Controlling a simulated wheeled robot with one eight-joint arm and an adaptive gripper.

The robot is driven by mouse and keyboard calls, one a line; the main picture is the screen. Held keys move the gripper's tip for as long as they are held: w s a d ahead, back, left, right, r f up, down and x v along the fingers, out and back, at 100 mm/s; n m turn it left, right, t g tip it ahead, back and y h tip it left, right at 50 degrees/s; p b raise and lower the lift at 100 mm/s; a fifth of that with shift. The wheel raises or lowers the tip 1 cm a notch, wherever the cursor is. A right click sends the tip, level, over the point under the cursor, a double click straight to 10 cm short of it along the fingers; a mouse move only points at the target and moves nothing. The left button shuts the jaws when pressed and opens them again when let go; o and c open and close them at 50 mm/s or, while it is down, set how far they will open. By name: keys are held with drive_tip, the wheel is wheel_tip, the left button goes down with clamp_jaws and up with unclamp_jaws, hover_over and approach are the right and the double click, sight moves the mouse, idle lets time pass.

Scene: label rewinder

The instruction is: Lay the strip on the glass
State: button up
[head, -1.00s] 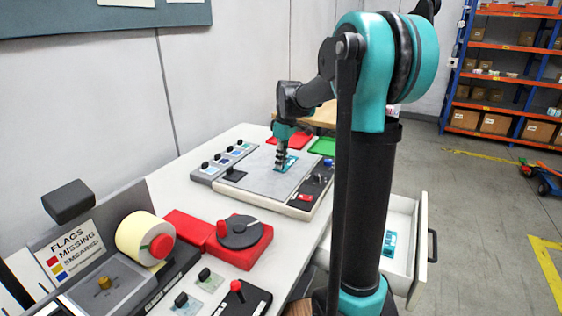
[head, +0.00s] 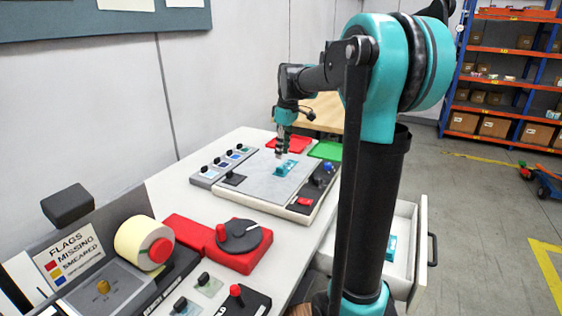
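A teal and pale strip-like piece (head: 287,169) lies on the grey plate (head: 255,185) of the inspection unit, near its right side; I take this plate to be the glass. My gripper (head: 281,152) points down just above and behind the piece, with a small gap seeming to show between them. Its fingers are dark and too small to tell whether they are open or shut. A similar teal piece (head: 391,246) shows in the open drawer, partly hidden by my arm.
A red tray (head: 290,144) and a green tray (head: 326,150) lie behind the plate. A red dial unit (head: 238,240) and label roll (head: 143,242) stand in front. The drawer (head: 421,235) juts out right.

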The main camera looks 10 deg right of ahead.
drive_tip(key=r, duration=0.5)
drive_tip(key=shift+s+d+r, duration=0.2)
drive_tip(key=shift+d+r, duration=0.1)
drive_tip(key=shift+r, duration=0.05)
